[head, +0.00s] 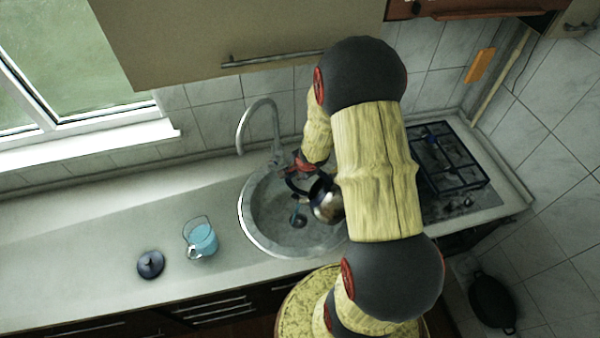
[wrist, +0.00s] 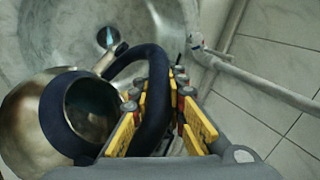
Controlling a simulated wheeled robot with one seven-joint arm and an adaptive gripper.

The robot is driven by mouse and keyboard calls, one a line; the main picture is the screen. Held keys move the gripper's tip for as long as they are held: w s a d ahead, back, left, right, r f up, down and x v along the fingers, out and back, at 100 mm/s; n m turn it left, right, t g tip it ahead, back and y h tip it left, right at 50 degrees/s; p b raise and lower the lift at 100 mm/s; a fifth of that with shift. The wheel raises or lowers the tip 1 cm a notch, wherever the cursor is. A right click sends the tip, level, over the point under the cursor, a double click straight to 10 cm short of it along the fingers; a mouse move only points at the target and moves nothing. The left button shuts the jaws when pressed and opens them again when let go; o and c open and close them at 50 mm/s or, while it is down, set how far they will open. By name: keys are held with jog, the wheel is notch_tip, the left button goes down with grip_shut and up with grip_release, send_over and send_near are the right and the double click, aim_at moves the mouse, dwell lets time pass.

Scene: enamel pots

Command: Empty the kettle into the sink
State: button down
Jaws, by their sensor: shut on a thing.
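The kettle (head: 326,203) has a shiny metal body and a dark blue handle. It hangs over the right part of the round sink (head: 246,222) and looks tilted. In the wrist view the kettle (wrist: 28,125) is lidless, with a dark blue rim; something bluish shows in its opening. Its spout points towards the drain (wrist: 108,37). My gripper (head: 303,163) is shut on the handle, which passes between the yellow finger pads of the gripper (wrist: 160,95). My arm hides part of the sink's right side in the head view. I cannot tell if water is flowing.
A curved tap (head: 241,128) rises behind the sink. A glass jug with blue liquid (head: 203,240) and a dark lid (head: 150,264) stand on the counter at left. A gas hob (head: 446,158) is at right. The far-left counter is clear.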

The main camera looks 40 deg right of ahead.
jog(key=w+a+f+n+g+h+b, duration=0.1)
jog(key=w+a+f+g+h+b, duration=0.2)
jog(key=w+a+f+g+b, duration=0.1)
jog(key=shift+w+a+f+g+b, duration=0.25)
jog(key=shift+w+f+b, duration=0.55)
jog(key=shift+w, duration=0.5)
jog(key=shift+s+d+r+b, duration=0.1)
jog(key=shift+b, duration=0.2)
dwell(3.2)
